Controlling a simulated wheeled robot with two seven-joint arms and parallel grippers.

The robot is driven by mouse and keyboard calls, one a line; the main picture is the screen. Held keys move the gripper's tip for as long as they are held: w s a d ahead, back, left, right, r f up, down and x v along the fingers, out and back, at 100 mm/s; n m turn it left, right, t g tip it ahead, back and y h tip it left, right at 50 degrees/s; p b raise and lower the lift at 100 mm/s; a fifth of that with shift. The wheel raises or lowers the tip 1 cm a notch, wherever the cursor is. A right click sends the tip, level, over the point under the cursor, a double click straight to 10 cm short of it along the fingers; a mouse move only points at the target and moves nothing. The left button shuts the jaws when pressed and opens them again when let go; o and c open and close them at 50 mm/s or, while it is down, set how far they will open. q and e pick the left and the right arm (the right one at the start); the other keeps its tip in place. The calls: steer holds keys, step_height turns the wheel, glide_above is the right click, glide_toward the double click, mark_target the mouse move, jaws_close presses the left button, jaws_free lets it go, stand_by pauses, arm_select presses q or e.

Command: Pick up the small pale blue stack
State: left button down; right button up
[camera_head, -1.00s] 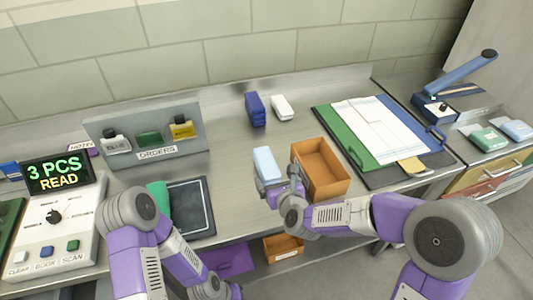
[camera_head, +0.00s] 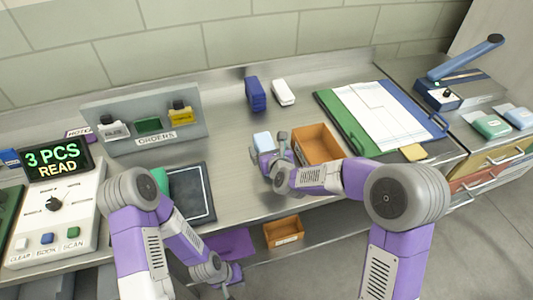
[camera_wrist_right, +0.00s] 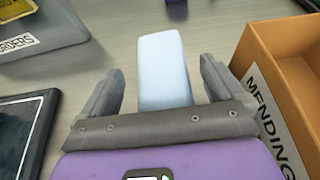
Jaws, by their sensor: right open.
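The small pale blue stack (camera_head: 263,141) lies on the steel worktop, left of the orange box. In the right wrist view the stack (camera_wrist_right: 163,70) stands between the two fingers, with a gap on each side. My right gripper (camera_head: 269,147) is open around its near part; the right wrist view also shows the gripper (camera_wrist_right: 162,88). The stack's near end is hidden behind the gripper body. My left gripper (camera_head: 228,279) is low, in front of the worktop's edge; its fingers are too small to read.
The orange box (camera_head: 334,158), labelled MENDING (camera_wrist_right: 272,112), stands close to the right of my right gripper. A black tablet (camera_head: 191,192) and an ORDERS rack (camera_head: 155,147) are to the left.

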steer(key=shift+c, duration=0.3)
steer(key=shift+r, duration=0.1)
steer(key=c, duration=1.1)
